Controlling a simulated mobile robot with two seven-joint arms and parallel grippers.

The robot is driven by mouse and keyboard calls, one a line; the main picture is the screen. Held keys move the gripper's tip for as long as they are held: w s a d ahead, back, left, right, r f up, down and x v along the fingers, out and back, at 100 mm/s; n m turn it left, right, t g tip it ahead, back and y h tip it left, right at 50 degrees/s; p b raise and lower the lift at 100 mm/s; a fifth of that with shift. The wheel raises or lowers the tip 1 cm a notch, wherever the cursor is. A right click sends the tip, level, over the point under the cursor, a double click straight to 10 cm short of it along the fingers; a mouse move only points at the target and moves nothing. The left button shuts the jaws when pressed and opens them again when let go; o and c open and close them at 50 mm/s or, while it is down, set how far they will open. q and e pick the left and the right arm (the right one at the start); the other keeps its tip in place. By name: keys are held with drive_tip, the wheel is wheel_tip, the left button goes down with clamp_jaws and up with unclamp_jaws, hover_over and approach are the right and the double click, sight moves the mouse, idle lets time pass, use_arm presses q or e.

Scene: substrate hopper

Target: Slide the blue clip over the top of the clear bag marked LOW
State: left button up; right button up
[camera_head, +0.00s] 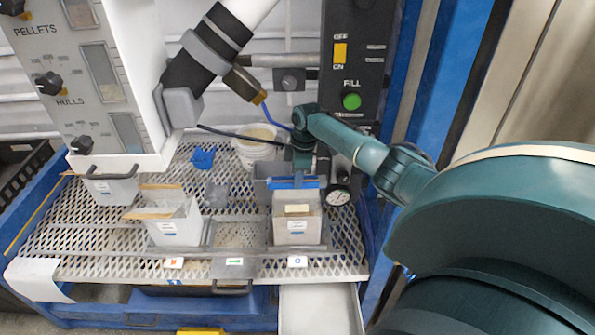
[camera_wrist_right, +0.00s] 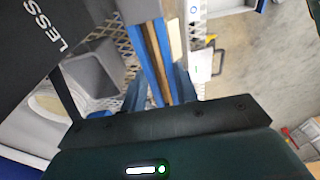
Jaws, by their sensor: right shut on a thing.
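My right gripper (camera_head: 299,172) reaches in from the right and points down above a pale, box-shaped bag or bin (camera_head: 297,229) with a white label. It is shut on a long blue bar, the blue clip (camera_head: 312,183), which lies across the top rear edge of that container. In the right wrist view the blue clip (camera_wrist_right: 146,60) runs lengthwise beside a brown strip, below the gripper. I cannot tell whether it is around the container's top or only resting there. I cannot read LOW on any label. My left gripper is not in view.
Another pale container (camera_head: 173,229) with brown flaps and a white bin (camera_head: 112,188) stand on the mesh shelf. A small blue object (camera_head: 203,157) and a white bucket (camera_head: 254,148) are behind. A control panel (camera_head: 350,70) with a green button and a gauge (camera_head: 338,195) are close to my right arm.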

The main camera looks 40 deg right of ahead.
drive_tip(key=o, duration=1)
drive_tip(key=shift+o, duration=0.7)
drive_tip(key=o, duration=0.5)
drive_tip(key=shift+c, duration=0.2)
